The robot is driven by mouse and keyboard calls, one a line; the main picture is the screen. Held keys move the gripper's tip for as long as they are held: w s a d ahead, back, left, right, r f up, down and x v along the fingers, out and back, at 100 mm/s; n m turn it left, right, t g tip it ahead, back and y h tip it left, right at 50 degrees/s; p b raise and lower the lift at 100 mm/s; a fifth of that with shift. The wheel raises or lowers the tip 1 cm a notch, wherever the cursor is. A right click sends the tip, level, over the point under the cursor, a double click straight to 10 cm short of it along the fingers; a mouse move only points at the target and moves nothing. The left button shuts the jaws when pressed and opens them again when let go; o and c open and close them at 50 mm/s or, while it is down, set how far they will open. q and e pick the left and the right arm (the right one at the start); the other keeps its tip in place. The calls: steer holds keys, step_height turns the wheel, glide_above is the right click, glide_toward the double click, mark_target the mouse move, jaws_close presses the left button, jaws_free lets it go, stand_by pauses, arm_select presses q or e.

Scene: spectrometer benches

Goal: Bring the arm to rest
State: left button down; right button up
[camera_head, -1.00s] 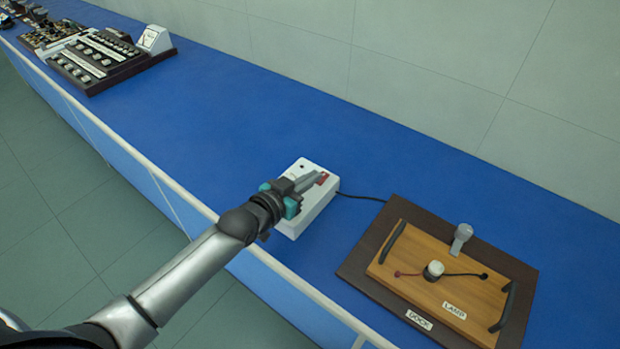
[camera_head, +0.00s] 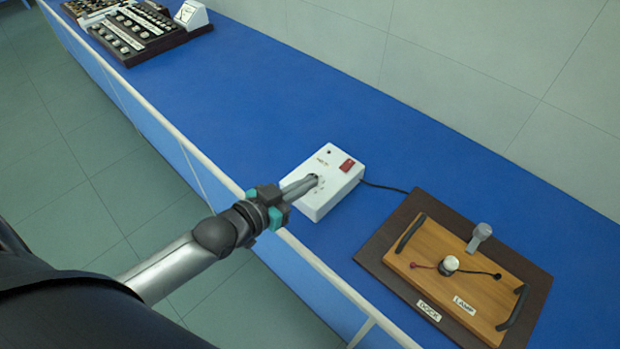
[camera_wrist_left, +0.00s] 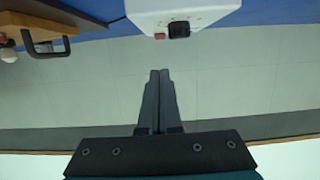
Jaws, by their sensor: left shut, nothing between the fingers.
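My left gripper (camera_head: 299,187) is shut and empty. In the head view its fingers overlap the near left part of the white box (camera_head: 325,203), which has a red switch (camera_head: 347,165) on top. In the left wrist view the shut fingers (camera_wrist_left: 160,82) point toward the white box (camera_wrist_left: 181,12), with a gap between their tips and its face. My right gripper is not in view.
A dark board labelled DOCK (camera_head: 372,244) carries a wooden LAMP tray (camera_head: 440,250) with two handles. A cable (camera_head: 385,186) runs from the box toward it. Panels of instruments (camera_head: 140,45) stand far left. A pale rail (camera_head: 190,150) edges the blue bench, which is clear between.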

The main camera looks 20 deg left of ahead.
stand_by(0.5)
arm_select(q)
steer(key=s+d+f+g, duration=0.1)
steer(key=s, duration=0.1)
steer(key=s+d+f+g+y, duration=0.1)
steer(key=s+g, duration=0.1)
steer(key=s+d+f+g, duration=0.1)
steer(key=s+d, duration=0.1)
steer(key=shift+s+g+y, duration=0.4)
steer(key=s+a+n+g+y, duration=0.25)
steer(key=s+g, duration=0.25)
steer(key=s, duration=0.6)
step_height(320, 180, down, 26)
steer(key=s+g+b, duration=0.2)
steer(key=s+b, duration=0.1)
steer(key=b, duration=0.1)
steer(key=s+a+f+g+b, duration=0.1)
steer(key=s+a+f+b, duration=0.1)
steer(key=s+f, duration=1.3)
step_height(320, 180, down, 2)
steer(key=shift+m+y+b, duration=0.35)
steer(key=shift+m+b, duration=0.1)
steer(key=shift+b, duration=0.35)
